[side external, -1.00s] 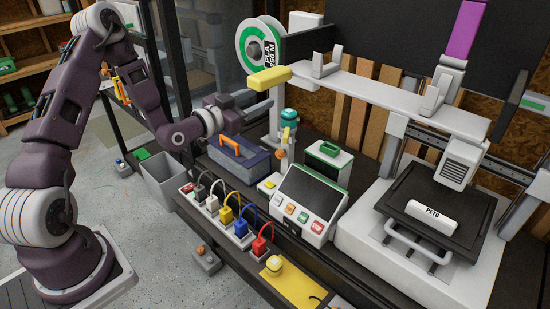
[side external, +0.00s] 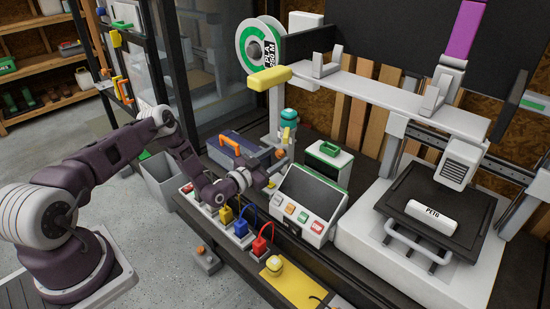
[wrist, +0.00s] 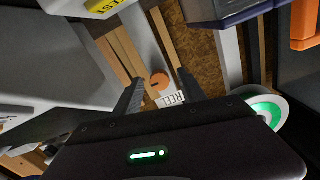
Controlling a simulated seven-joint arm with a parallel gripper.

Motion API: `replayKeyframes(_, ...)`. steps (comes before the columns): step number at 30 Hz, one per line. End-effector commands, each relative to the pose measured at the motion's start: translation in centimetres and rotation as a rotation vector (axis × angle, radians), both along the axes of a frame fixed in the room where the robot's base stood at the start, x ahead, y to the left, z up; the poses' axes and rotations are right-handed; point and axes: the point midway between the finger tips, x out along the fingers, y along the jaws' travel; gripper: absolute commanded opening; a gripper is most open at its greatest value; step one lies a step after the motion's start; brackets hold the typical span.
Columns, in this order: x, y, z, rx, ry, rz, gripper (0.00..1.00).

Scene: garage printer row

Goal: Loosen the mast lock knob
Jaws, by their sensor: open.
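An orange round knob with a dark slot (wrist: 160,81) shows in the wrist view, on a pale upright mast beside a white label reading "REEL" (wrist: 171,99). The knob also shows in the side view as a small orange spot (side external: 280,153) low on the mast. My gripper (wrist: 160,75) is open, with one dark finger on each side of the knob in the wrist view and visible gaps between. I cannot tell how far the fingertips are from it in depth. In the side view my gripper (side external: 273,174) is low in front of the mast, its fingertips partly hidden.
A control panel (side external: 310,195) stands close right of my gripper. A blue toolbox with an orange handle (side external: 232,148) is behind. A power strip with several coloured plugs (side external: 237,239) lies in front. A green-and-white spool (side external: 247,48) hangs above.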

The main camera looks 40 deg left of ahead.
Motion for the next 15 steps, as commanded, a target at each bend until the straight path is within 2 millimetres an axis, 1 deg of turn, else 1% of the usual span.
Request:
replayKeyframes(3, -0.02, -0.01, 0.0, 0.0, 0.0, 0.0, 0.49)
replayKeyframes(4, -0.02, -0.01, 0.0, 0.0, 0.0, 0.0, 0.47)
replayKeyframes(8, -0.04, -0.01, 0.0, 0.0, 0.001, 0.0, 0.21)
replayKeyframes(9, -0.04, -0.01, 0.0, 0.0, 0.001, 0.0, 0.13)
replayKeyframes(11, -0.05, -0.01, 0.0, 0.0, 0.001, 0.0, 0.01)
replayKeyframes(12, -0.05, -0.01, 0.0, 0.0, 0.001, 0.0, 0.0)
replayKeyframes(15, -0.06, -0.01, 0.0, -0.001, 0.001, 0.0, 0.0)
